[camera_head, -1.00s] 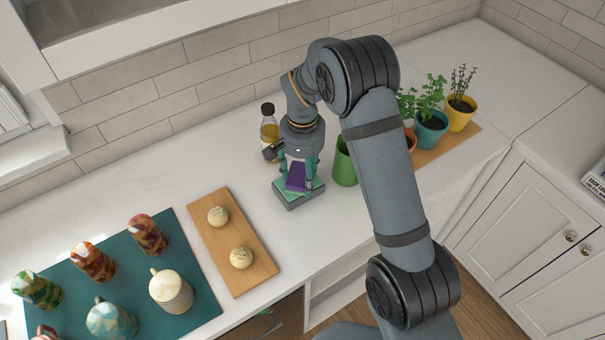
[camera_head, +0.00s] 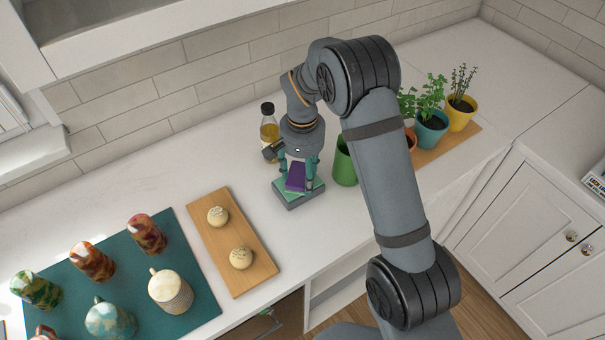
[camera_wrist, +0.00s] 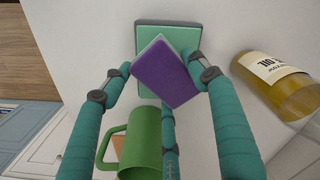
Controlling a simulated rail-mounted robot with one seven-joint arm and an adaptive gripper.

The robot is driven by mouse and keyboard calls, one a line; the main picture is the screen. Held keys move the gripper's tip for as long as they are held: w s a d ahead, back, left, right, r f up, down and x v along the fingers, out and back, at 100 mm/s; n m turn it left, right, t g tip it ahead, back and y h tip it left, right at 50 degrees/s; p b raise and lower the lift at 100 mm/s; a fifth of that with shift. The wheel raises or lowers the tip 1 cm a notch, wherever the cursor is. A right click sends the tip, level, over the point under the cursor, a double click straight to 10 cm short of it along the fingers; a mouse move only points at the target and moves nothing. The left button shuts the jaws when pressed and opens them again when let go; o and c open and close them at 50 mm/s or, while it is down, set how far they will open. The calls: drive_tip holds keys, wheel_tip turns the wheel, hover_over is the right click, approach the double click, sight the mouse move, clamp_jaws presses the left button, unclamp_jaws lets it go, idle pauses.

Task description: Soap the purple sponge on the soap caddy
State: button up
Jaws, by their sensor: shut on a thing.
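The purple sponge (camera_head: 296,177) is held between the fingers of my gripper (camera_head: 299,172), right over the soap caddy (camera_head: 290,203). In the wrist view the purple sponge (camera_wrist: 166,73) sits tilted between the teal fingertips of my gripper (camera_wrist: 166,76), with a pale layer along its left edge. The soap caddy (camera_wrist: 184,38) lies behind it, a grey tray with a light green top. The sponge covers part of the caddy. I cannot tell whether the sponge touches the green top.
A green mug (camera_head: 344,165) stands close on the right. An oil bottle (camera_head: 269,133) stands behind. A wooden board (camera_head: 232,245) with two round pale items and a teal mat (camera_head: 205,300) with several mugs and a teapot lie left. Potted plants (camera_head: 432,121) stand right.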

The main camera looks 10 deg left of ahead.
sight(302, 174)
drive_tip(key=shift+r+p, duration=2.45)
drive_tip(key=shift+r, duration=1.05)
